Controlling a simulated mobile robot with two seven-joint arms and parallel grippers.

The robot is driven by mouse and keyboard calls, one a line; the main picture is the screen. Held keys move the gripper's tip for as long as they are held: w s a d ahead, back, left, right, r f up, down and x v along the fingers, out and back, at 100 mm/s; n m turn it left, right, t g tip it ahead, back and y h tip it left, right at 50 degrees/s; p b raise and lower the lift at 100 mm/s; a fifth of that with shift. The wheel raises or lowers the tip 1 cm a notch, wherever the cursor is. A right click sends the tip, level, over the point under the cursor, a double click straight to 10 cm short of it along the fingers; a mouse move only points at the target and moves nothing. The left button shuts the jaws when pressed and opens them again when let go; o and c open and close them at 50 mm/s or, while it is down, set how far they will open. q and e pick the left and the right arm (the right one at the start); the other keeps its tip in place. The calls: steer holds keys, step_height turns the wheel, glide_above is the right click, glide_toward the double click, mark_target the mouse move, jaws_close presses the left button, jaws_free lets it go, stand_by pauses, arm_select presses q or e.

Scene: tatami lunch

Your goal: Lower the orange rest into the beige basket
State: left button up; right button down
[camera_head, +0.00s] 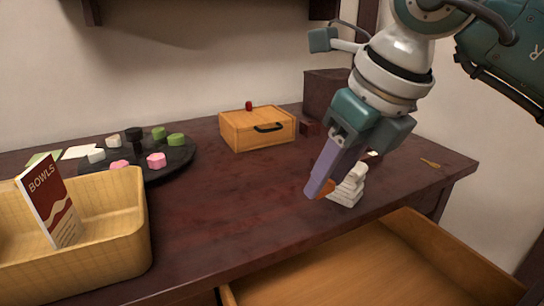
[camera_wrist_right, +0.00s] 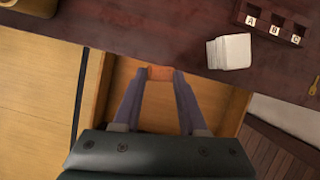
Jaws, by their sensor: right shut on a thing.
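The orange rest (camera_head: 327,187) is a small block between the fingertips of my right gripper (camera_head: 318,190), which is shut on it. It also shows in the right wrist view (camera_wrist_right: 160,73), held near the table's front edge, with the open drawer below. In the head view the fingers cover most of it. The beige basket (camera_head: 125,240) stands at the left front of the table, well to the left of my right gripper and apart from it. A red and white "BOWLS" booklet (camera_head: 50,205) stands upright in it. My left gripper is not in view.
A stack of white squares (camera_head: 347,190) is close beside my right gripper. A dark lettered tray (camera_wrist_right: 270,22) lies behind it. A wooden box (camera_head: 257,132) and a dark round tray (camera_head: 180,160) with several small pieces stand further back. An open drawer (camera_head: 350,265) juts out in front.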

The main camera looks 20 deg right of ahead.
steer(key=w+a+r+b, duration=0.2)
steer(key=a, duration=1.2)
steer(key=w+a+r+b, duration=0.2)
steer(key=w+a, duration=0.1)
steer(key=a, duration=1.1)
steer(key=shift+w, duration=0.1)
steer(key=shift+w+a, duration=0.1)
steer(key=shift+w, duration=0.2)
steer(key=shift+f, duration=0.1)
steer(key=shift+f+b, duration=2.7)
steer(key=shift+f, duration=0.55)
steer(key=shift+f+b, duration=0.4)
steer(key=shift+f, duration=0.1)
